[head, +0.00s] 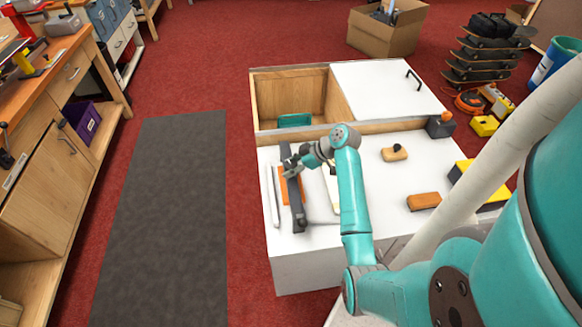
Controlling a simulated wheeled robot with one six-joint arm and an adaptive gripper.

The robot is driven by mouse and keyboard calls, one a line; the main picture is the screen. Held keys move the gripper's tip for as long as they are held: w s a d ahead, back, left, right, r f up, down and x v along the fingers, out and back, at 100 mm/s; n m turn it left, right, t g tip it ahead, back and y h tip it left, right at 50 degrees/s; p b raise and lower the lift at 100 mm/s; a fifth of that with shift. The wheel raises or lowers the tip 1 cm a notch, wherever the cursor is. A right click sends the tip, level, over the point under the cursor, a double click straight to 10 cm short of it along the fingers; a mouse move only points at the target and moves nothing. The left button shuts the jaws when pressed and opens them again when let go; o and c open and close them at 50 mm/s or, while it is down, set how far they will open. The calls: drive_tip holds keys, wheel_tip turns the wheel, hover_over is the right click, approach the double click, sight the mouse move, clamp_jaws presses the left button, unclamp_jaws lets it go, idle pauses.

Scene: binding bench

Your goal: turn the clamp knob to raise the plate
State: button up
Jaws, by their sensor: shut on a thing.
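A dark grey clamp (298,214) with a long narrow bar lies on the white bench top (290,245), left of its middle. Something orange (283,190) shows on both sides of the bar. My gripper (290,168) is over the far half of the clamp, its fingers shut low on the clamp knob. The knob is mostly hidden by the fingers. The picture is too small to tell how far the plate is raised.
A pale strip (272,195) lies left of the clamp. An orange block (424,201), a tan piece with a dark knob (395,154) and a dark grey block (439,128) stand to the right. Behind is an open wooden compartment (290,93). Floor is clear around the dark mat (165,220).

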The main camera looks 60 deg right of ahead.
sight(296, 165)
drive_tip(key=shift+a+f, duration=0.1)
drive_tip(key=shift+f, duration=0.1)
drive_tip(key=o, duration=1.2)
drive_tip(key=shift+c, duration=0.2)
drive_tip(key=shift+r, duration=0.1)
drive_tip(key=shift+r, duration=0.1)
drive_tip(key=shift+s+d+r, duration=0.2)
drive_tip(key=shift+s, duration=0.05)
drive_tip(key=shift+v, duration=3.3)
